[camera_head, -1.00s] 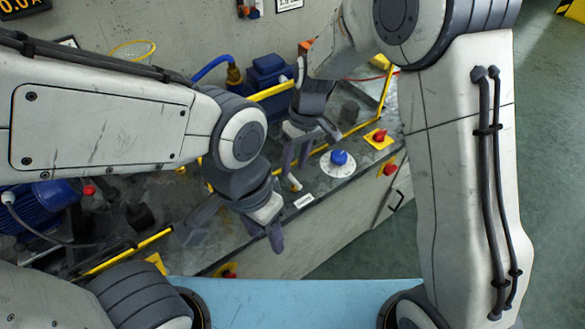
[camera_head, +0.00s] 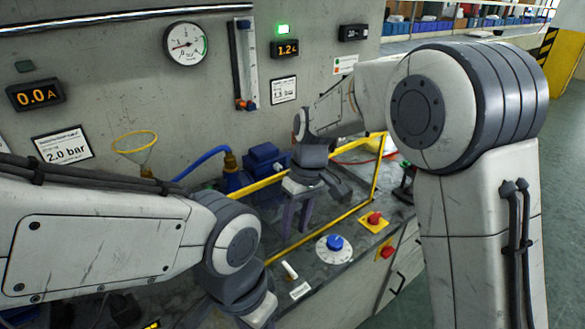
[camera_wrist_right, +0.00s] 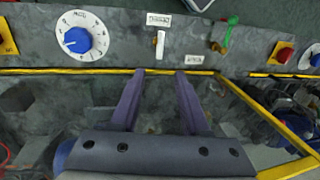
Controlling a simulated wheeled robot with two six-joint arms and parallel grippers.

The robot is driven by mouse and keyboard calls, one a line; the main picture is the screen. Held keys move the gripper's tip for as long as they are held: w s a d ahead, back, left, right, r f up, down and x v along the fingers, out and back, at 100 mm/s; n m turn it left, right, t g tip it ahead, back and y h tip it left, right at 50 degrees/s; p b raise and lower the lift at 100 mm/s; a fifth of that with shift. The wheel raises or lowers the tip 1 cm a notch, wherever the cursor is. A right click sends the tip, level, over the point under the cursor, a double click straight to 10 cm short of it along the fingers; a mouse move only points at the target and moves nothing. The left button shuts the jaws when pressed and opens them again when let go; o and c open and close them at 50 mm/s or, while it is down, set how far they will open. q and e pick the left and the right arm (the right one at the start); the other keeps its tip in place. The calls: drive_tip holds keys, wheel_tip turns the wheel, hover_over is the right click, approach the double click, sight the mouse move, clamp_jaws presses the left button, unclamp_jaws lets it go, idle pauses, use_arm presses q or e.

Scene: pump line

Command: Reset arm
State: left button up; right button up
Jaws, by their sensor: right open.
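My right gripper (camera_head: 295,228) is open and empty, pointing down above the bench inside the yellow frame. In the right wrist view its two fingers (camera_wrist_right: 160,74) are apart, with a white lever switch (camera_wrist_right: 160,45) beyond their tips. That lever (camera_head: 289,270) shows in the head view at the bench front. The blue knob (camera_head: 335,243) on its white dial is to the lever's right; it also shows in the wrist view (camera_wrist_right: 76,40). My left gripper (camera_head: 258,308) is cut off at the bottom edge; its fingers are hidden.
A yellow frame (camera_head: 322,234) surrounds the bench area. Red buttons (camera_head: 375,218) on yellow plates (camera_head: 372,226) are at right. A blue pump (camera_head: 264,160) and hose (camera_head: 200,163) stand behind. The wall holds a gauge (camera_head: 186,43) and displays (camera_head: 285,48).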

drive_tip(key=s+d+r+p, duration=0.2)
drive_tip(key=s+r, duration=0.1)
drive_tip(key=s, duration=0.8)
drive_tip(key=s+d+r+t+p, duration=0.1)
drive_tip(key=s+r+p, duration=0.1)
drive_tip(key=s, duration=1)
drive_tip(key=shift+s+d+r+h, duration=0.2)
drive_tip(key=shift+d+r+h, duration=0.15)
drive_tip(key=shift+r+h, duration=0.05)
